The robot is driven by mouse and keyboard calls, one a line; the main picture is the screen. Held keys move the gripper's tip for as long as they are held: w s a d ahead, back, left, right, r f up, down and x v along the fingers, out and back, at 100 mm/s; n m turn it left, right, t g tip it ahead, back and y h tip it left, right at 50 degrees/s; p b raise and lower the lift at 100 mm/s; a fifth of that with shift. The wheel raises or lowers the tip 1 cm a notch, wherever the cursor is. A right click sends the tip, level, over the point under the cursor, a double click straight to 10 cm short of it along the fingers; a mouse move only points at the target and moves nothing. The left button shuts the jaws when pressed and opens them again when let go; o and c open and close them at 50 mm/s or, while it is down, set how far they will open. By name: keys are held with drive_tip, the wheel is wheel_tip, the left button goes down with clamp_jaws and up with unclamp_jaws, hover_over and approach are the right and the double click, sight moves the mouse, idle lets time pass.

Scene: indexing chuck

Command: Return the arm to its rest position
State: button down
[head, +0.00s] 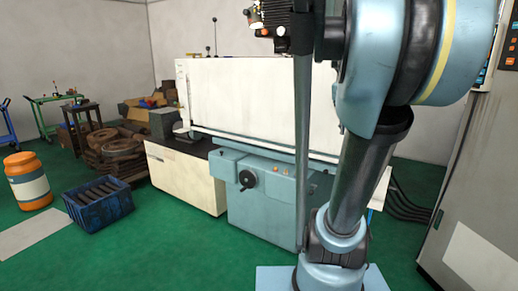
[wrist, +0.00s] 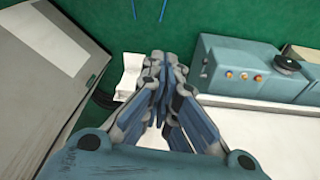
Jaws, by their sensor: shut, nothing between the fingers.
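My gripper (wrist: 164,68) is in the middle of the wrist view, with its fingertips together and nothing between them. In the head view my blue and grey arm (head: 370,165) rises on the right side and bends near the top. The gripper itself cannot be made out clearly in the head view. In the wrist view the fingers hang over a pale surface and the green floor, touching nothing that I can see.
A blue machine (head: 265,195) with a white cover (head: 245,95) stands behind my arm; its control panel (wrist: 245,75) shows in the wrist view. A grey cabinet (head: 475,190) stands at right. A blue crate (head: 100,213) and an orange drum (head: 28,180) stand at left, with open green floor in front.

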drive_tip(key=s+a+f+n, duration=0.3)
drive_tip(key=s+f, duration=0.1)
drive_tip(key=f, duration=0.4)
drive_tip(key=s+a+f+n+y, duration=0.1)
drive_tip(key=s+a+f, duration=0.3)
drive_tip(key=f, duration=0.4)
drive_tip(key=s+a+f+n+t, duration=0.1)
drive_tip(key=s+a+f+n, duration=0.3)
drive_tip(key=f, duration=0.5)
drive_tip(key=shift+s+n+y, duration=0.3)
drive_tip(key=shift+s, duration=0.8)
drive_tip(key=shift+w+f, duration=0.25)
drive_tip(key=shift+w, duration=0.2)
